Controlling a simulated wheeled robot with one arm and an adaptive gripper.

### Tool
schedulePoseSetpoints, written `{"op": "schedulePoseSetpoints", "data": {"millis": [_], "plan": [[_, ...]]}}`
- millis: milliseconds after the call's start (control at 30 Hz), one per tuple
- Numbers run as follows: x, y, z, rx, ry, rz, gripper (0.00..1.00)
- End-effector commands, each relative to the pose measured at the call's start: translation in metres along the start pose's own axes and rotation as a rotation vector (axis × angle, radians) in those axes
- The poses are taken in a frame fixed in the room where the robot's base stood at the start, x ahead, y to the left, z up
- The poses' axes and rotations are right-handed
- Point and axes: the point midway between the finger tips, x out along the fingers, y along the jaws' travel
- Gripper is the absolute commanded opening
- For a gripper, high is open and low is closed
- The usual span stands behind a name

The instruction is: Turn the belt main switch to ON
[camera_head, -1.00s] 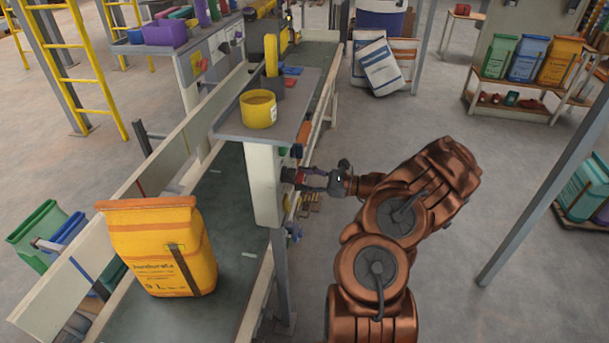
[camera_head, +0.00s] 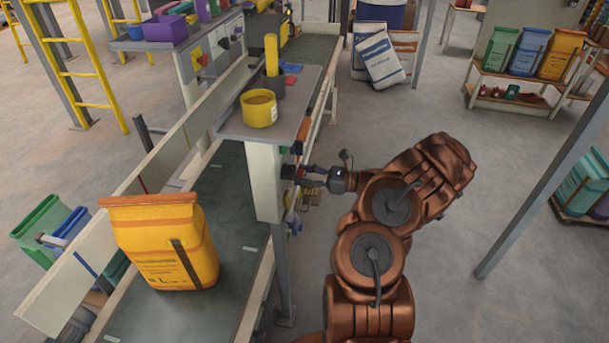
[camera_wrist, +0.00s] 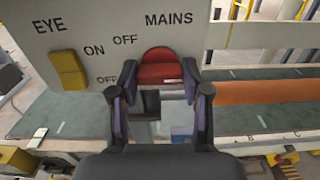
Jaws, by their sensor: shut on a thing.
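The red mains switch handle (camera_wrist: 158,66) sits under the word MAINS on a pale panel (camera_wrist: 98,24) in the wrist view. My gripper (camera_wrist: 159,82) is shut on it, with one dark finger on each side. The handle shows a small white mark at its lower right. ON and OFF are printed left of it, but which of these it points to I cannot tell. In the head view my gripper (camera_head: 304,173) reaches from the right to the side of the cream control post (camera_head: 263,182), and the handle is largely hidden there.
A yellow switch (camera_wrist: 68,70) under EYE is left of the gripper. A yellow sack (camera_head: 165,245) stands on the belt (camera_head: 232,205). A shelf above the post holds a yellow tub (camera_head: 259,108). A grey pole (camera_head: 545,195) stands right of my arm, with open floor between.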

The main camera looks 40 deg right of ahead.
Motion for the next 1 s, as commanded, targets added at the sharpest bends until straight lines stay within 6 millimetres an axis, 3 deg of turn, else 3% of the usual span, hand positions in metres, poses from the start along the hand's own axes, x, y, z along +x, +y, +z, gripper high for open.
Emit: {"op": "schedulePoseSetpoints", "data": {"millis": [67, 100, 300, 733, 1000], "plan": [[0.0, 0.001, -0.001, 0.002, 0.001, 0.001, 0.13], [0.0, 0.001, -0.001, 0.002, 0.001, 0.001, 0.51], [0.0, 0.0, 0.0, 0.001, 0.0, 0.001, 0.72], [-0.006, 0.0, 0.0, 0.0, 0.0, -0.001, 0.73], [-0.05, -0.001, -0.001, -0.001, 0.002, -0.005, 0.73]]}}
